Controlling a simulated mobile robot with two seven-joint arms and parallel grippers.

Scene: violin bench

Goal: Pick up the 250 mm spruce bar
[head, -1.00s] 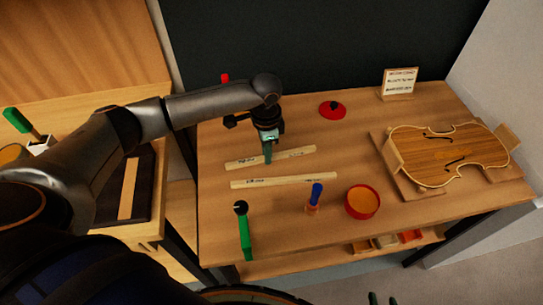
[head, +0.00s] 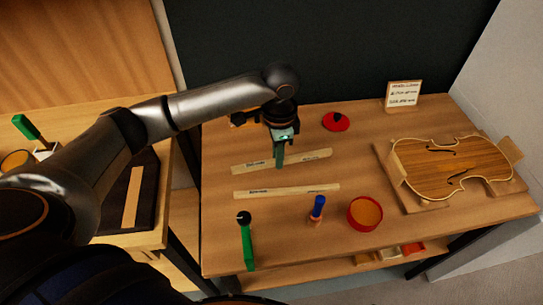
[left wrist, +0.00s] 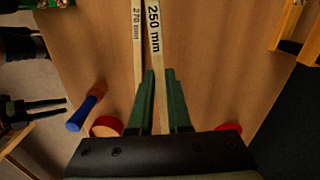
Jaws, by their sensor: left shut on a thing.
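The 250 mm spruce bar (head: 308,159) is a pale strip above the bench, the farther of two bars in the head view. In the left wrist view, its "250 mm" label shows on the bar (left wrist: 155,35) beyond my fingers. My left gripper (head: 279,166) points down and is shut on the bar near its middle; its green fingers (left wrist: 160,75) are either side of it. The bar appears slightly raised. The 270 mm bar (head: 287,191) lies nearer, roughly alongside. My right gripper (left wrist: 63,106) shows at the left of the wrist view, fingers apart and empty.
A red lid (head: 336,121) and a sign (head: 403,95) are farther back. A violin body (head: 452,167) occupies the right.

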